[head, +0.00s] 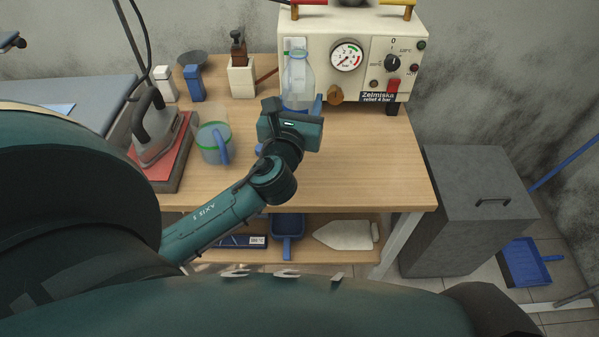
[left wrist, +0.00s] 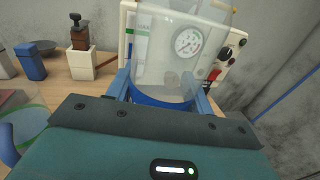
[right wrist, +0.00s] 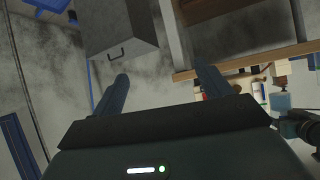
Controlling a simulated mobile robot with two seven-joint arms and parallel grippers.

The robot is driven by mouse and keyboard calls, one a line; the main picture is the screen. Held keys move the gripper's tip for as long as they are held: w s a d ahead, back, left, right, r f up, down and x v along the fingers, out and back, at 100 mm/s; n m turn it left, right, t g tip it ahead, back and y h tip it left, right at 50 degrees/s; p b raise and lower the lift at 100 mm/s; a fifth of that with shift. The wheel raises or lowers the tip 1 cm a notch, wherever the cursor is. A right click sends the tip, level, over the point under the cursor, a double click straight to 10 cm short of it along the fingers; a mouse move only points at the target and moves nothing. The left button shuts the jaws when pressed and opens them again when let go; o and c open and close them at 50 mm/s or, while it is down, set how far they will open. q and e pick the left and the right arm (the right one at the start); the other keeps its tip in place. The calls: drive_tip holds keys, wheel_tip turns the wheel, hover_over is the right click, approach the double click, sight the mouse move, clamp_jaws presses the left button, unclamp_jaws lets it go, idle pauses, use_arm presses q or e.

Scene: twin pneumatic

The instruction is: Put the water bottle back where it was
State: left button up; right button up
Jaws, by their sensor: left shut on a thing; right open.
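The clear water bottle (head: 299,82) with a blue base stands upright in front of the pneumatic unit at the back of the wooden table. In the left wrist view the bottle (left wrist: 165,75) fills the middle, between two blue fingers. My left gripper (head: 302,108) is shut on the lower part of the bottle. I cannot tell whether the bottle's base touches the table, because my wrist hides it. My right gripper (right wrist: 166,80) is open and empty. It shows only in the right wrist view, away from the table.
The pneumatic unit (head: 400,45) with a gauge stands behind the bottle. A measuring jug (head: 212,143), an iron (head: 155,125) on a red pad, a blue container (head: 194,84) and a white block (head: 241,78) are to the left. The table's right side (head: 375,160) is clear. A grey cabinet (head: 470,215) stands right.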

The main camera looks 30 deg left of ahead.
use_arm(q)
drive_tip(key=shift+n+g+y, duration=0.4)
drive_tip(key=shift+n+y, duration=0.2)
drive_tip(key=shift+y, duration=0.1)
drive_tip(key=f+b, duration=0.1)
drive_tip(key=f, duration=0.2)
drive_tip(key=w+a+f+b, duration=0.1)
drive_tip(key=f, duration=0.3)
drive_tip(key=w+a+f+b, duration=0.1)
drive_tip(key=f+b, duration=0.1)
drive_tip(key=f, duration=0.1)
drive_tip(key=shift+a+f, duration=0.15)
drive_tip(key=shift+f, duration=0.4)
drive_tip(key=shift+r, duration=0.1)
use_arm(e)
drive_tip(key=shift+w+a+f+m+t+y, duration=0.3)
drive_tip(key=shift+a+f+t, duration=0.1)
drive_tip(key=shift+f, duration=0.3)
use_arm(q)
drive_tip(key=shift+f, duration=0.2)
drive_tip(key=o, duration=1.3)
use_arm(e)
drive_tip(key=shift+s+f, duration=0.1)
drive_tip(key=shift+f, duration=0.15)
